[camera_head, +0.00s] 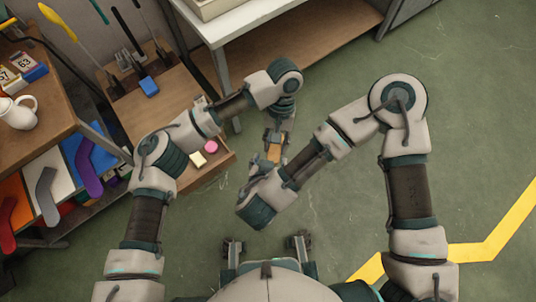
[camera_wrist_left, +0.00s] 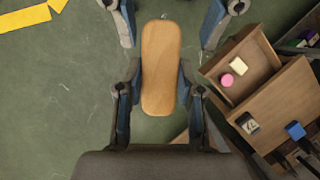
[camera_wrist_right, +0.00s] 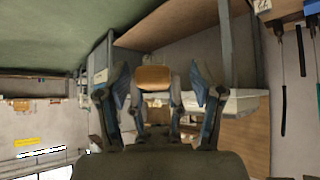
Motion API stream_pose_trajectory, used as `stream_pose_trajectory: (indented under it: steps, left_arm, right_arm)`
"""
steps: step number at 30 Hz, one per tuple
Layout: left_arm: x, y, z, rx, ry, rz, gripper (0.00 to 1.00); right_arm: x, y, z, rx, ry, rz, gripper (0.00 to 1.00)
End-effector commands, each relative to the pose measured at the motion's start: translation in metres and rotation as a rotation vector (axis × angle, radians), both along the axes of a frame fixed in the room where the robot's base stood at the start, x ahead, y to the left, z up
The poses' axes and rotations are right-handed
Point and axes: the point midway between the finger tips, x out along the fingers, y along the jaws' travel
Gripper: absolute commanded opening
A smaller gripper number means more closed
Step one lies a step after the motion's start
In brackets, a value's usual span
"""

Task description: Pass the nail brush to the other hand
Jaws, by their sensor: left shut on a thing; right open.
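The nail brush (camera_wrist_left: 162,50), a long rounded wooden block, lies between the fingers of my left gripper (camera_wrist_left: 159,78), which is shut on it. Its free end points away from the left wrist. In the head view the brush (camera_head: 274,152) is small, between the two grippers. My right gripper (camera_wrist_right: 160,82) is open, its fingers spread to either side of the brush's end (camera_wrist_right: 153,77) and apart from it. My left gripper also shows behind the brush in the right wrist view (camera_wrist_right: 158,112). The bristles cannot be made out.
A wooden drawer (camera_head: 206,172) with a pink round piece (camera_head: 211,147) and a cream block (camera_head: 197,159) stands open left of the grippers. A workbench (camera_head: 180,97) and a shelf with a white jug (camera_head: 18,112) are further left. The green floor is clear at right.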

Motion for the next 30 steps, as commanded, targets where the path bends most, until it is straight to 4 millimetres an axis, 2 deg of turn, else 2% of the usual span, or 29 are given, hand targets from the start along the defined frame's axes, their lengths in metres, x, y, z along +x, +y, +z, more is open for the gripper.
stream_pose_trajectory:
  steps: [8, 15, 16, 18, 19, 22, 30]
  left_arm:
    - [0.0001, 0.0001, 0.0002, 0.0, 0.0, 0.0, 0.02]
    - [-0.0004, -0.0007, 0.0003, -0.003, 0.001, -0.001, 0.02]
    - [-0.0006, -0.001, 0.0005, -0.003, 0.001, -0.001, 0.02]
    - [-0.0011, -0.0018, 0.0007, -0.005, 0.001, -0.002, 0.02]
    - [-0.0013, -0.0021, 0.0008, -0.005, 0.002, -0.003, 0.41]
    - [-0.0015, -0.0025, 0.0011, -0.007, 0.002, -0.004, 0.66]
    - [-0.0002, -0.001, 0.0009, -0.003, 0.001, -0.001, 0.66]
  right_arm:
    - [0.001, 0.0, -0.0008, 0.001, 0.0, 0.001, 0.67]
    - [0.0009, 0.0006, -0.0006, 0.002, -0.001, 0.002, 0.07]
    - [0.001, 0.0009, -0.0006, 0.003, -0.001, 0.003, 0.03]
    - [0.001, 0.0014, -0.0004, 0.005, -0.001, 0.004, 0.02]
    - [0.0011, 0.0017, -0.0003, 0.005, -0.002, 0.004, 0.02]
    - [0.0011, 0.002, -0.0004, 0.006, -0.002, 0.005, 0.02]
    - [0.0008, 0.0008, -0.0006, 0.003, -0.001, 0.003, 0.02]
